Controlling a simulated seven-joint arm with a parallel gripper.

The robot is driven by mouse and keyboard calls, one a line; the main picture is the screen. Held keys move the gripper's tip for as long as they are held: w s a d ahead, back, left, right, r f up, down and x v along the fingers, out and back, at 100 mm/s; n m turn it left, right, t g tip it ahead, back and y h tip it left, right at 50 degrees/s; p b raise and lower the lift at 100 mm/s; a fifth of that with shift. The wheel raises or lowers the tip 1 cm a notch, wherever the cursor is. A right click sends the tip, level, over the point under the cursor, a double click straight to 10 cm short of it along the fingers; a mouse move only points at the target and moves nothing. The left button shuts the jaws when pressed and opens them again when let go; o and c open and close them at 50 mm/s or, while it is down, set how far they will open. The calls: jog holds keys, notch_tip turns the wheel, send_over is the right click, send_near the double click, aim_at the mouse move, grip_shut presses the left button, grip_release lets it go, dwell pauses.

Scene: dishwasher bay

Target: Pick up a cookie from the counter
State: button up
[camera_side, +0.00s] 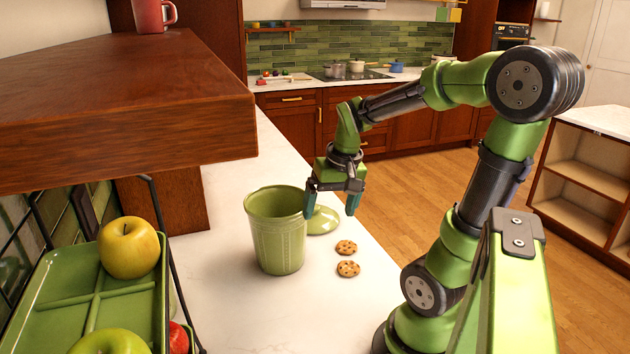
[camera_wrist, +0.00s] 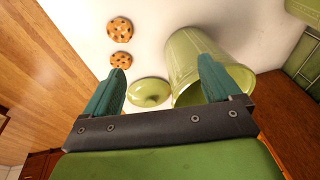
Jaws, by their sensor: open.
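Two round chocolate-chip cookies lie flat on the white counter (camera_side: 215,300): a farther cookie (camera_side: 346,247) and a nearer cookie (camera_side: 348,269). In the wrist view they show at the upper left, one cookie (camera_wrist: 121,60) just beyond my left fingertip and the other cookie (camera_wrist: 120,27) above it. My gripper (camera_side: 333,204) is open and empty, raised above the counter by the green jar, with its teal fingers pointing down. It also shows in the wrist view (camera_wrist: 163,72). The cookies are not between its fingers.
An open green jar (camera_side: 277,232) stands on the counter left of the cookies. Its green lid (camera_side: 322,220) lies beside it. A wooden shelf (camera_side: 120,110) overhangs the left. A green tray (camera_side: 75,290) with apples stands below it. The counter's right edge is close to the cookies.

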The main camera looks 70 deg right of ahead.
jog(key=m+g, duration=0.1)
jog(key=g, duration=0.1)
send_over(350, 268)
jog(key=f, duration=0.2)
jog(key=shift+n+g, duration=0.3)
notch_tip(350, 268, down, 16)
jog(key=shift+a+f, duration=0.1)
jog(key=shift+f, duration=0.05)
jog(key=c, duration=0.7)
